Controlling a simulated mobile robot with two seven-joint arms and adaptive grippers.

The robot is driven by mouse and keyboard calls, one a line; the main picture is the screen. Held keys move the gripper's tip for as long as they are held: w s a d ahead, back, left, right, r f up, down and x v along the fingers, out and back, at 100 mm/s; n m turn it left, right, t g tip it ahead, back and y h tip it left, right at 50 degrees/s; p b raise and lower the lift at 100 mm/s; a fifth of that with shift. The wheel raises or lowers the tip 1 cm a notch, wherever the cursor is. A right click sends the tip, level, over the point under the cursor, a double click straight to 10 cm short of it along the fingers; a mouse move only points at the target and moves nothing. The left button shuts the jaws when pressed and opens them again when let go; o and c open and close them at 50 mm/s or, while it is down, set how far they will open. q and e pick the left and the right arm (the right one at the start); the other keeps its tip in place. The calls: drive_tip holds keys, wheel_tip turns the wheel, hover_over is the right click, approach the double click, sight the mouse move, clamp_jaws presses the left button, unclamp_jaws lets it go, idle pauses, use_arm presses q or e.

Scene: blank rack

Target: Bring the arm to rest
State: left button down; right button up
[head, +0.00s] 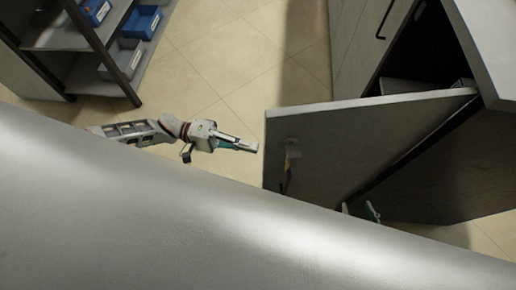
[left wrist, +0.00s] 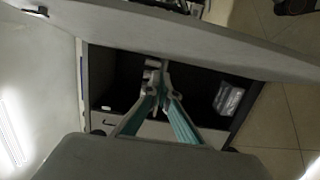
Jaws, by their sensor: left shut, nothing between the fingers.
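My left gripper (head: 254,147) reaches out over the tiled floor in the head view, left of an open grey cabinet door (head: 350,140) and apart from it. Its teal-sided fingers are shut with nothing between them. The left wrist view also shows the left gripper's fingers (left wrist: 163,72) meeting at the tips, in front of a dark open cabinet inside. Small parts of my right gripper (head: 360,210) show at the lower edge of the door; the rest is hidden, and its opening cannot be told.
The door has a handle (head: 286,168) and stands open from a grey cabinet (head: 490,50) at right. A shelf rack (head: 95,60) with blue bins (head: 140,22) stands upper left. Tiled floor between them is clear. The left wrist view shows a clear container (left wrist: 228,98) inside the cabinet.

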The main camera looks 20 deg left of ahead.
use_arm(q)
drive_tip(key=shift+s+a, duration=1.45)
drive_tip(key=shift+a, duration=2.7)
drive_tip(key=w+d+r+m+t+y+p, duration=0.1)
drive_tip(key=w+d+t+y, duration=0.1)
drive_tip(key=d+t, duration=0.4)
drive_tip(key=w+d+r+m+t+y+p, duration=0.1)
drive_tip(key=d+r+m+t+y, duration=0.1)
drive_tip(key=d+t, duration=0.35)
drive_tip(key=s+a+f+m+g+y+p, duration=0.2)
drive_tip(key=s+a+f+y, duration=0.5)
drive_tip(key=y, duration=0.4)
drive_tip(key=shift+s+a+f+p, duration=0.2)
drive_tip(key=shift+s+a+p, duration=0.4)
drive_tip(key=shift+a, duration=0.6)
use_arm(e)
drive_tip(key=r, duration=0.1)
drive_tip(key=s+r, duration=0.1)
drive_tip(key=a+r, duration=0.1)
drive_tip(key=shift+s, duration=0.35)
